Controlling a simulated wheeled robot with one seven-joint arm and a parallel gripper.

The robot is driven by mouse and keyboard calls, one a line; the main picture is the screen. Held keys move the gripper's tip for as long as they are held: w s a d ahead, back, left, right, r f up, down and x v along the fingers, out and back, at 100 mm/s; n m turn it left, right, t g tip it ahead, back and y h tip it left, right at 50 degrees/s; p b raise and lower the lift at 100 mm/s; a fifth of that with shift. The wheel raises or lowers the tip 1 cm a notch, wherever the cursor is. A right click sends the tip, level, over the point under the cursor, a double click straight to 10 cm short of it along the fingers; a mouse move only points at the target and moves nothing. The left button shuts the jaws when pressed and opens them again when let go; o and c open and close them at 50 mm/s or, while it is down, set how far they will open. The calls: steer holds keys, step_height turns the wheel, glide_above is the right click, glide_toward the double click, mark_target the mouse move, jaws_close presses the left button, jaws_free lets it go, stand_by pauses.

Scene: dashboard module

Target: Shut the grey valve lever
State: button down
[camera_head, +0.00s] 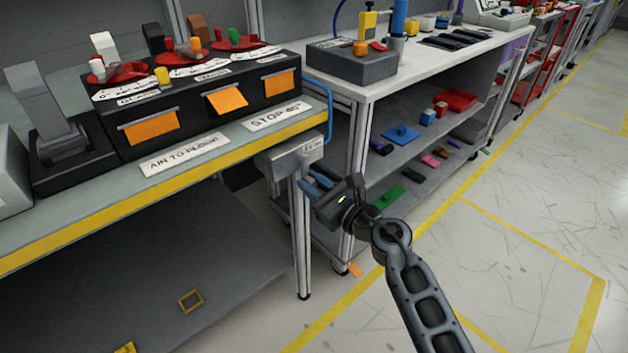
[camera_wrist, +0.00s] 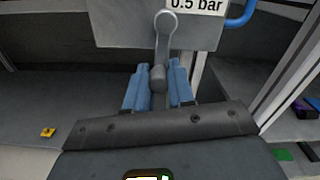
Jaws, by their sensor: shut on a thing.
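The grey valve lever (camera_wrist: 163,40) hangs from a pivot on a light grey box (camera_wrist: 115,22) in the wrist view. It points down, slightly tilted, and ends in a round grey knob (camera_wrist: 158,79). My gripper (camera_wrist: 158,84) has its blue fingers on either side of the knob, shut on it. In the head view my gripper (camera_head: 316,182) is just in front of the box (camera_head: 278,160) at the right end of the workbench; the lever is small and hard to make out there.
The workbench (camera_head: 100,215) has a yellow front edge and a black panel (camera_head: 195,110) with orange tags and several knobs. A blue hose (camera_head: 328,105) runs near the box. A shelved white table (camera_head: 430,70) stands close behind to the right. The floor (camera_head: 530,200) at right is clear.

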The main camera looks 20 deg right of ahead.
mark_target(284, 167)
steer(key=a+r+m+p, duration=0.1)
steer(key=m+p, duration=0.3)
steer(key=s+a+r+m+p, duration=0.1)
steer(key=a+m+p, duration=0.1)
steer(key=m+p, duration=0.2)
steer(key=a+r+m+p, duration=0.1)
steer(key=r+m+p, duration=0.1)
steer(key=m+p, duration=0.2)
steer(key=shift+s+a+m, duration=0.15)
steer(key=shift+a+m, duration=0.1)
steer(key=shift+m, duration=0.25)
steer(key=shift+r+m+p, duration=0.35)
steer(key=shift+m+p, duration=0.5)
steer(key=shift+m, duration=0.15)
steer(key=shift+r+m+p, duration=0.35)
steer(key=shift+m+p, duration=0.45)
steer(key=shift+m, duration=0.2)
steer(key=c, duration=1)
jaws_free()
steer(key=shift+f, duration=0.1)
